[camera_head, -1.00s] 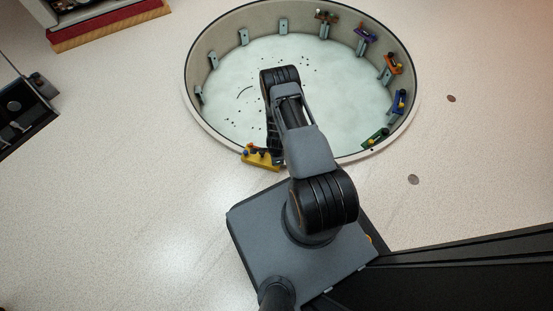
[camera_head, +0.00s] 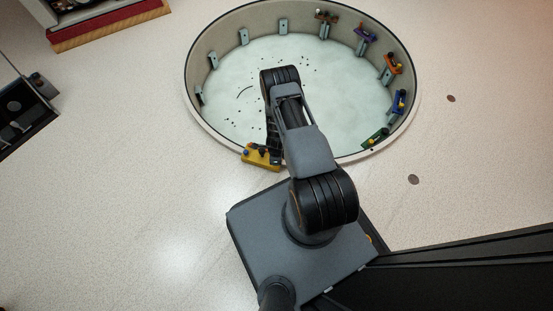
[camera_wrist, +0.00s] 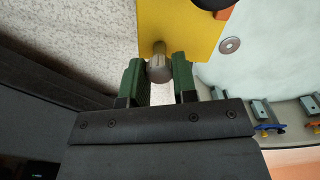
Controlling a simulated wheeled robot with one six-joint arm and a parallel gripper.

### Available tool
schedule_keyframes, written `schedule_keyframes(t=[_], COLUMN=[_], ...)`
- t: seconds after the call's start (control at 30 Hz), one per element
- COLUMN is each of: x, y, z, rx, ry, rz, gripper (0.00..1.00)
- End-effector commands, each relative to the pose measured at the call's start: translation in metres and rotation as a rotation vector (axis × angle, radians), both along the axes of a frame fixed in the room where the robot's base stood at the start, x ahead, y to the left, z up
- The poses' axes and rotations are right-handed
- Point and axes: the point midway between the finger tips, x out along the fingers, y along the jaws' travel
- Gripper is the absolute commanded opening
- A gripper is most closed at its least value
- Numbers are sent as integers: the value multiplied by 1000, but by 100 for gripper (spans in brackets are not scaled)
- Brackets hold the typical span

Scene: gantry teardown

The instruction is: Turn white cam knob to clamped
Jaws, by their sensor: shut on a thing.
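In the head view the yellow plate (camera_head: 262,162) sits at the near rim of the round pit, beside my arm. The knob cannot be made out there, and my arm hides the fingers.
The round pit (camera_head: 190,110) has several brackets on its inner wall, with coloured parts, including a green one (camera_head: 375,138), at the right. A dark machine (camera_head: 25,115) stands at the left and a red-edged unit (camera_head: 110,22) at upper left. Speckled floor (camera_head: 110,210) is open at lower left.

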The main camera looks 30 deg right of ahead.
Motion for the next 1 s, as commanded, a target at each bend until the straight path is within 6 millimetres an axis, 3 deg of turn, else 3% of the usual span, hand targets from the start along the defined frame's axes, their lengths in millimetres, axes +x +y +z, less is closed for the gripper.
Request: schedule_keyframes(t=[0.07,0.1,0.33,0.73,1.0], x=[0,0,0,0,0], y=[0,0,0,0,0], z=[0,0,0,5,37], rx=[0,1,1,1,0], ry=[0,1,1,1,0], rz=[0,0,2,2,2], gripper=[3,30,52,52,52])
